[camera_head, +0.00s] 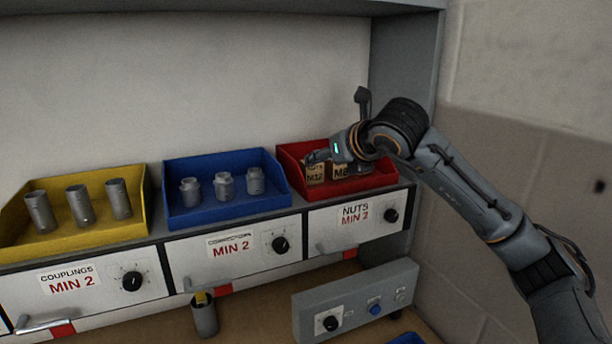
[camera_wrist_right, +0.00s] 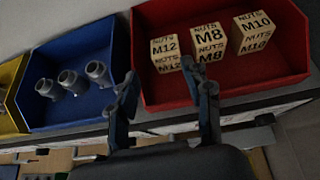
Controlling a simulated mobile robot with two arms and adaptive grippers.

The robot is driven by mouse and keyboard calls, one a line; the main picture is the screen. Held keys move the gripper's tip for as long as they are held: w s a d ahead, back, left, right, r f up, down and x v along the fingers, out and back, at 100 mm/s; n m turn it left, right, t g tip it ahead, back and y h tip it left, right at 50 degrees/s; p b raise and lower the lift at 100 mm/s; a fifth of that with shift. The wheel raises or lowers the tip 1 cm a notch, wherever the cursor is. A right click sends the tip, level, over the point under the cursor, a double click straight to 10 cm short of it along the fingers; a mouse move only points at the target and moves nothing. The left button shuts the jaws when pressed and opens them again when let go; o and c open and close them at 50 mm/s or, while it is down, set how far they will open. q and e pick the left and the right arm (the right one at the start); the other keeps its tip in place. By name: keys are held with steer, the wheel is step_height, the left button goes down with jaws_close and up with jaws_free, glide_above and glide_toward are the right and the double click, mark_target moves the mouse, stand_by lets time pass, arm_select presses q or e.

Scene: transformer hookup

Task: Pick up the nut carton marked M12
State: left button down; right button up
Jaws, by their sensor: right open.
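The nut carton marked M12 (camera_head: 315,173) is a small tan box in the red bin (camera_head: 289,164). In the right wrist view the M12 carton (camera_wrist_right: 165,53) is the leftmost of three cartons in the red bin (camera_wrist_right: 147,20). My right gripper (camera_head: 328,157) is over the red bin in the head view and partly covers the cartons. In the right wrist view my right gripper (camera_wrist_right: 167,85) has its two fingers apart, with nothing between them. The M12 carton lies beyond the fingertips, apart from them. My left gripper is not in view.
The M8 carton (camera_wrist_right: 210,41) and M10 carton (camera_wrist_right: 252,32) stand beside M12 on its right. A blue bin (camera_head: 236,203) with connectors and a yellow bin (camera_head: 92,233) with couplings are to the left. The shelf's side wall (camera_head: 399,60) is close on the right.

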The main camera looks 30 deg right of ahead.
mark_target(312, 171)
steer(key=shift+w+d+f+h+p, duration=0.15)
steer(key=shift+w+d+h+p, duration=0.15)
steer(key=shift+w+d+p, duration=0.3)
steer(key=x, duration=0.1)
steer(key=p+x, duration=0.1)
steer(key=x, duration=0.1)
steer(key=shift+w+a+f, duration=0.15)
steer(key=shift+w+a, duration=0.05)
steer(key=shift+w, duration=0.15)
steer(key=p+x, duration=0.1)
steer(key=x, duration=0.3)
steer(key=shift+w+f+p, duration=0.1)
steer(key=shift+w+p, duration=0.1)
steer(key=shift+p, duration=0.2)
steer(key=p+x, duration=0.1)
steer(key=x, duration=0.2)
steer(key=shift+w+f, duration=0.25)
steer(key=shift+w, duration=0.05)
steer(key=shift+w+f, duration=0.15)
steer(key=shift+w, duration=0.05)
steer(key=shift+s, duration=0.1)
steer(key=shift+c, duration=0.6)
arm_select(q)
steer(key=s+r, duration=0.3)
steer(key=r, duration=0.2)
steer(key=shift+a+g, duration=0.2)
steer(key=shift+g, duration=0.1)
arm_select(e)
jaws_close()
